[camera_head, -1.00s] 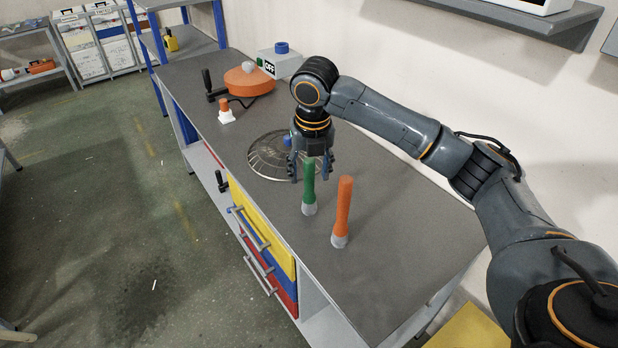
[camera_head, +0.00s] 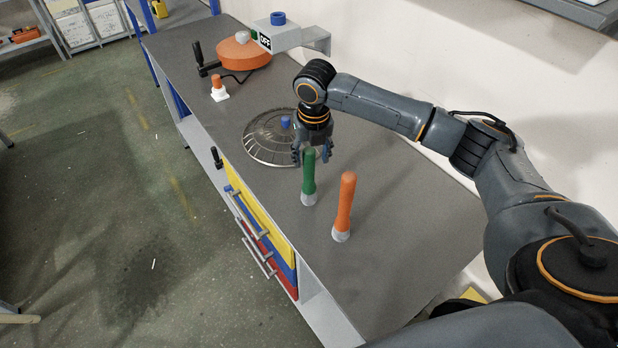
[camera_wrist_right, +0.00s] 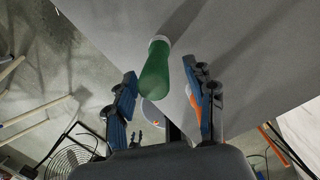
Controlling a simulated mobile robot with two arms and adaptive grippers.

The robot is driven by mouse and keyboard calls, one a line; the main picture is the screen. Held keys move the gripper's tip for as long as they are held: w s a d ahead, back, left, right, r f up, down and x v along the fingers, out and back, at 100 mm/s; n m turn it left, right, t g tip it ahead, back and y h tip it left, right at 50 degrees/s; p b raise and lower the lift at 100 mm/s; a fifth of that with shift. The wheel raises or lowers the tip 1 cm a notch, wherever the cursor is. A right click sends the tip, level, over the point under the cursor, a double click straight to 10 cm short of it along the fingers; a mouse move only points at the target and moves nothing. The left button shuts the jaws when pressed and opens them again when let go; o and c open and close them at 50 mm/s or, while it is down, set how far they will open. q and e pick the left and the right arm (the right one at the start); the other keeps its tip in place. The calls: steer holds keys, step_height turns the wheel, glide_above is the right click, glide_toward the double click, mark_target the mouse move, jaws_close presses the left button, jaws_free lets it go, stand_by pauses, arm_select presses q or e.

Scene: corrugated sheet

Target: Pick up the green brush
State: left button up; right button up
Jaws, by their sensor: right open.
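The green brush (camera_head: 309,178) stands upright on the grey workbench (camera_head: 400,215), its pale end down. My right gripper (camera_head: 312,155) is just behind and above it in the head view, its fingers pointing down. In the right wrist view the green brush (camera_wrist_right: 155,72) lies ahead between the open fingers (camera_wrist_right: 163,95), and I see no grip on it. An orange brush (camera_head: 344,205) stands upright to the right of the green one. My left gripper is not in view.
A round metal grille (camera_head: 265,140) lies on the bench behind the brushes. Farther back are a small orange-and-white object (camera_head: 218,88), an orange round device (camera_head: 243,52) and a grey OFF box (camera_head: 277,36). Coloured drawers (camera_head: 262,235) line the bench's left side.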

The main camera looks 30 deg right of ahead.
mark_target(309, 177)
steer(key=shift+w+a+f+p, duration=0.1)
steer(key=shift+w+f+p, duration=0.05)
steer(key=shift+f+p, duration=0.3)
steer(key=shift+w+a+f+p, duration=0.1)
steer(key=shift+f+p, duration=0.2)
steer(key=shift+f, duration=0.2)
steer(key=shift+w+f, duration=0.2)
steer(key=shift+f, duration=0.95)
steer(key=shift+d+f, duration=0.1)
steer(key=shift+f, duration=0.1)
steer(key=c, duration=0.6)
jaws_close()
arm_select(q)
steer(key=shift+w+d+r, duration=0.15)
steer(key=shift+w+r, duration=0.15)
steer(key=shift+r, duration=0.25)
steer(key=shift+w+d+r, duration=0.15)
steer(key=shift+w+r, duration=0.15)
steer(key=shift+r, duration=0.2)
